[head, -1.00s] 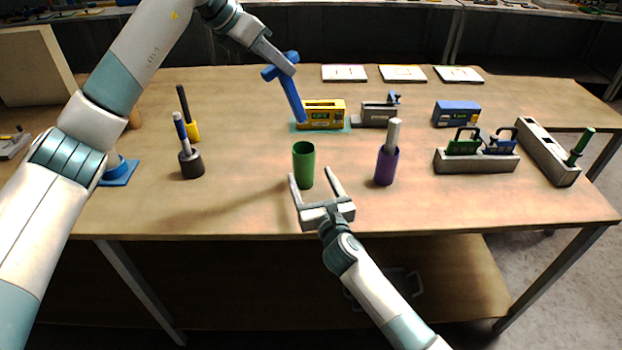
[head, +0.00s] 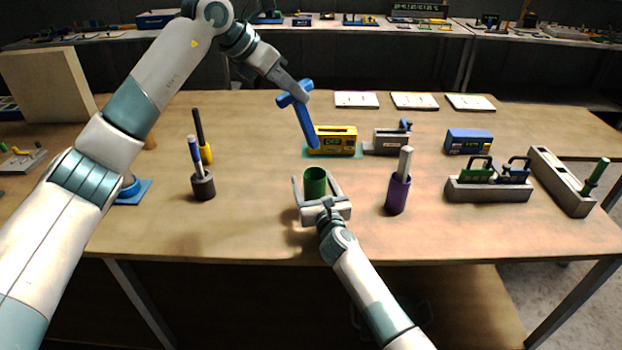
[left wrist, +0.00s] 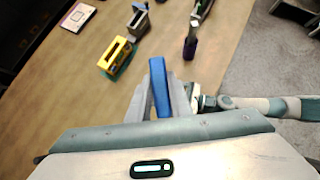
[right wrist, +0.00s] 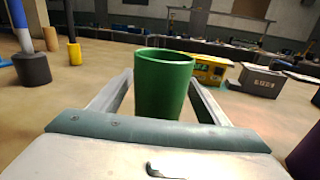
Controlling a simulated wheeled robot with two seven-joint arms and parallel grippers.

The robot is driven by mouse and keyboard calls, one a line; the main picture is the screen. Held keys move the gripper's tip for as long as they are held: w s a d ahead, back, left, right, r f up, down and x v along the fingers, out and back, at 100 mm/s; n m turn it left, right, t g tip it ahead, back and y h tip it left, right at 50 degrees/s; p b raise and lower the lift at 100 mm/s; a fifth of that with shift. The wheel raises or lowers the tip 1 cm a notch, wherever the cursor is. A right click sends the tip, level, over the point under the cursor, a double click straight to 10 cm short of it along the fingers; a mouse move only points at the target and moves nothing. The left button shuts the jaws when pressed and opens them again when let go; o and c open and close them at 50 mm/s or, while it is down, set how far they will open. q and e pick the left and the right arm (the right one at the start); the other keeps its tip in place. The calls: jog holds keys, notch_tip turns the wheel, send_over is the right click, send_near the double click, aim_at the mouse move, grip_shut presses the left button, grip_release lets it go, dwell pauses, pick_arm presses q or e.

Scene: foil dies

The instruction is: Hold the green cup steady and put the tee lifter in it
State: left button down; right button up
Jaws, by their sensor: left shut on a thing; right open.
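The green cup (head: 315,182) stands upright on the table. In the right wrist view the cup (right wrist: 163,85) is between the fingers of my right gripper (right wrist: 163,100). That gripper (head: 321,193) is open around it in the head view, with a gap visible on the left side. My left gripper (head: 297,90) is shut on the blue tee lifter (head: 305,122), holding it tilted in the air above and beyond the cup, its lower end nearest the cup. The lifter (left wrist: 158,90) also shows between the left fingers in the left wrist view; its far end is hidden there.
A purple cup (head: 398,195) with a grey-handled tool stands right of the green cup. A dark cup (head: 203,187) with a blue-handled tool stands left. A yellow box (head: 335,139) and a grey block (head: 388,146) are behind. The table front is clear.

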aim_at(313, 89)
jog(key=shift+x, duration=1.1)
pick_arm(q)
jog(key=shift+r, duration=0.1)
pick_arm(e)
jog(key=shift+c, duration=0.2)
jog(key=c, duration=1.1)
pick_arm(q)
jog(key=shift+w+d+f+n+y, duration=0.2)
jog(key=shift+d+n+y, duration=0.1)
jog(key=shift+d, duration=0.15)
jog(key=d+n+y, duration=0.1)
jog(key=w+d+f+n+y, duration=0.1)
jog(key=w+d+n+y, duration=0.1)
jog(key=shift+w+d+f, duration=0.1)
jog(key=shift+d+f, duration=0.15)
jog(key=shift+f, duration=0.05)
jog(key=shift+w+d+f+n+g+y, duration=0.1)
jog(key=shift+w+n+g+y, duration=0.1)
jog(key=shift+n+y, duration=0.3)
jog(key=shift+w+d+n+g+y, duration=0.1)
jog(key=shift+w+n+g+y, duration=0.1)
jog(key=shift+n, duration=0.5)
